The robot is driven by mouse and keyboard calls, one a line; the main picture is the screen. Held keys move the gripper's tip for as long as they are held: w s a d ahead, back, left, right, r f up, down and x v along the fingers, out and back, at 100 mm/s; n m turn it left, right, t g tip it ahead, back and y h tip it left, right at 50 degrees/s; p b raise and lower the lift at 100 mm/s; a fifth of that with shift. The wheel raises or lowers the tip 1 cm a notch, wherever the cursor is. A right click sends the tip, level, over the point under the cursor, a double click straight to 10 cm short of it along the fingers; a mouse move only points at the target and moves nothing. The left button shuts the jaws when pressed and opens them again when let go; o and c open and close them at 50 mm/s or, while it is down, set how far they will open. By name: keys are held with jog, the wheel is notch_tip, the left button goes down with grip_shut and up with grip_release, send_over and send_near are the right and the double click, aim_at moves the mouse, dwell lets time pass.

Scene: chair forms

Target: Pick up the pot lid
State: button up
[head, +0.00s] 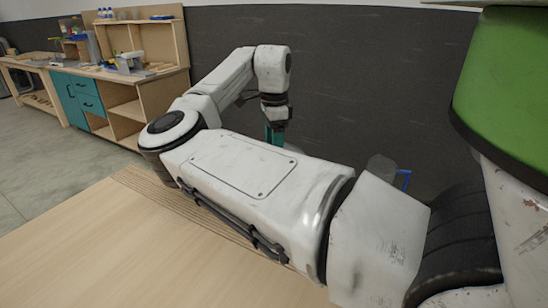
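I see no pot lid that I can make out in the head view. My arm stretches across the picture and blocks much of the table. My gripper (275,132) points down at the far end of the arm, in front of the dark wall. A teal shape shows at its lower end, partly hidden behind my arm; I cannot tell whether it is part of the gripper or a separate thing. Whether the fingers are open or shut does not show.
A light wooden table (110,255) fills the lower left, its visible part bare. A wooden workbench (118,95) with teal drawers, bottles and tools stands at the back left. A grey object (381,167) and a blue piece (405,179) show partly behind my arm. Grey floor is open at left.

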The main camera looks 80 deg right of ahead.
jog(key=shift+c, duration=0.3)
grip_shut()
dwell(0.3)
